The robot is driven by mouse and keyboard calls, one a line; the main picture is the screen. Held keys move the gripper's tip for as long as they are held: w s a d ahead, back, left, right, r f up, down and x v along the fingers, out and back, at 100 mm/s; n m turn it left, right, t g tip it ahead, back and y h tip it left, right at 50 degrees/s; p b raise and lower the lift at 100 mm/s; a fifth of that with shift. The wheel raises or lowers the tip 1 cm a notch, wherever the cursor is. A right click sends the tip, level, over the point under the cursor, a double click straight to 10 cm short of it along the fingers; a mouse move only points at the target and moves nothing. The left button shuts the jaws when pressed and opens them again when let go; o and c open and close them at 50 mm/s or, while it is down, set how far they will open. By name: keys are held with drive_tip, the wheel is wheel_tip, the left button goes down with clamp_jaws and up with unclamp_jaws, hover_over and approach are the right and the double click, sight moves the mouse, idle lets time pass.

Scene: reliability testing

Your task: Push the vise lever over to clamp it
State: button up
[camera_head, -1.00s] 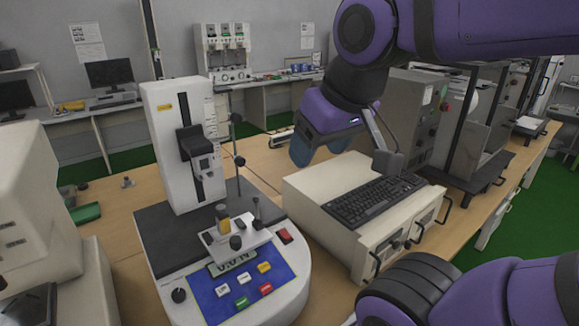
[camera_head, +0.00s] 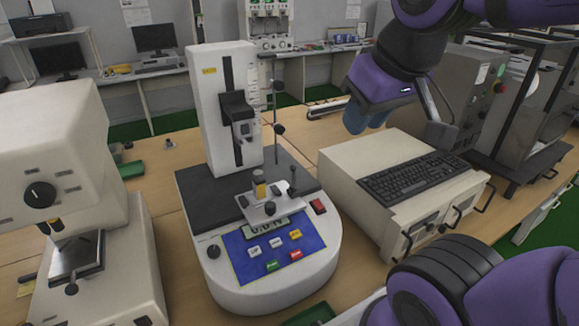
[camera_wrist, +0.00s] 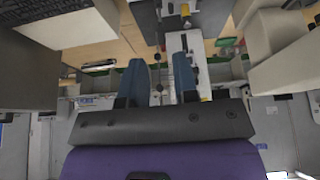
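The small vise (camera_head: 266,207) sits on the dark base of the white test stand (camera_head: 225,110). A yellow-gold piece (camera_head: 260,188) stands upright at the vise. A thin black lever (camera_head: 292,182) with a knobbed end stands roughly upright at its right side. My gripper (camera_head: 366,118), with blue fingers, hangs up and right of the vise, behind the white box, touching nothing that I can see. In the wrist view my gripper (camera_wrist: 160,62) has its two fingers apart with nothing between them. The vise is too small there to make out the lever.
A white box (camera_head: 360,165) with a keyboard (camera_head: 418,177) on top stands right of the stand. A beige instrument (camera_head: 60,140) stands at the left. A thin upright rod (camera_head: 276,120) rises behind the vise. Bare wooden table (camera_head: 165,185) shows between the instruments.

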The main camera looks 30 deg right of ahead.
drive_tip(key=shift+w+f+n+g, duration=0.15)
drive_tip(key=shift+w+n+g, duration=0.15)
drive_tip(key=shift+n, duration=0.1)
drive_tip(key=c, duration=0.3)
drive_tip(key=shift+w+a+f+n, duration=0.1)
drive_tip(key=shift+w+f+n, duration=0.15)
drive_tip(key=shift+n, duration=0.25)
clamp_jaws()
drive_tip(key=w+a+f+n+h, duration=0.7)
drive_tip(key=w+f+n, duration=0.2)
drive_tip(key=n, duration=0.9)
drive_tip(key=w+a+f+n+g+h, duration=0.1)
drive_tip(key=w+a+f+n+h, duration=0.7)
drive_tip(key=n, duration=0.9)
wheel_tip(320, 180, down, 3)
drive_tip(key=shift+w+f+n+g+h, duration=0.1)
drive_tip(key=shift+w+n+g+h, duration=0.25)
drive_tip(key=shift+w, duration=0.85)
